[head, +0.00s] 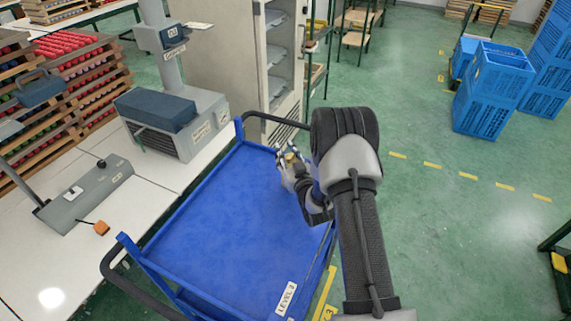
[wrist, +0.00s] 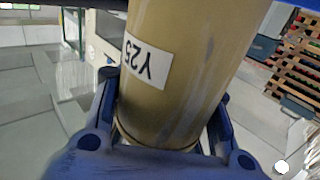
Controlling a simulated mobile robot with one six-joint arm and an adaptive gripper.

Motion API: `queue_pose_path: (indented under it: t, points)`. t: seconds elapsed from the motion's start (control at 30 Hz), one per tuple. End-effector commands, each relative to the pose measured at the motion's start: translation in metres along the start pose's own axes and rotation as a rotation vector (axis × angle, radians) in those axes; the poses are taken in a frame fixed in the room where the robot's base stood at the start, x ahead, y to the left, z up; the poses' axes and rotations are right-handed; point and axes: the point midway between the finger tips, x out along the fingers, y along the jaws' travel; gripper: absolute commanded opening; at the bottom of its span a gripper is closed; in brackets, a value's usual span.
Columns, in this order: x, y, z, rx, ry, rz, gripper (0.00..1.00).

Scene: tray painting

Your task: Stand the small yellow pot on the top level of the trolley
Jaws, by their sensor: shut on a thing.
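The blue trolley (head: 225,225) stands in the middle of the head view, its top level bare, with a "LEVEL 2" label on the near edge. My gripper (head: 288,160) is over the trolley's far right part; I cannot tell its exact height. In the wrist view my gripper (wrist: 165,135) is shut on the yellow pot (wrist: 190,85), a dull yellow cylinder with a white label reading Y25 upside down in this view. Only a small yellow bit of the pot (head: 290,157) shows in the head view. Its ends are mostly hidden.
A white bench (head: 140,200) with grey devices runs along the trolley's left side. A tall open cabinet (head: 225,55) stands beyond the trolley. Blue crates (head: 490,90) are stacked at the far right. The green floor to the right is mostly clear.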

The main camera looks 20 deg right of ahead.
Motion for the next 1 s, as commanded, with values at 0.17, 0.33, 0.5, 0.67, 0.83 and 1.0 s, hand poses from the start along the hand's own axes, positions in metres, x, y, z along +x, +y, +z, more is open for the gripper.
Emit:
queue_pose_path:
  t: [0.17,0.33,0.5,0.67,0.83,1.0]
  points:
    - [0.0,0.0,0.022,0.0,0.001,0.0,0.0]
    - [0.0,0.0,0.041,-0.001,0.003,0.0,0.0]
    - [0.0,0.0,0.04,-0.001,0.004,0.0,0.0]
    - [0.0,0.0,0.043,-0.001,0.003,0.0,0.0]
    - [0.0,0.0,0.044,0.0,0.0,0.0,0.3]
    - [0.0,0.0,0.044,0.0,0.0,0.0,0.42]
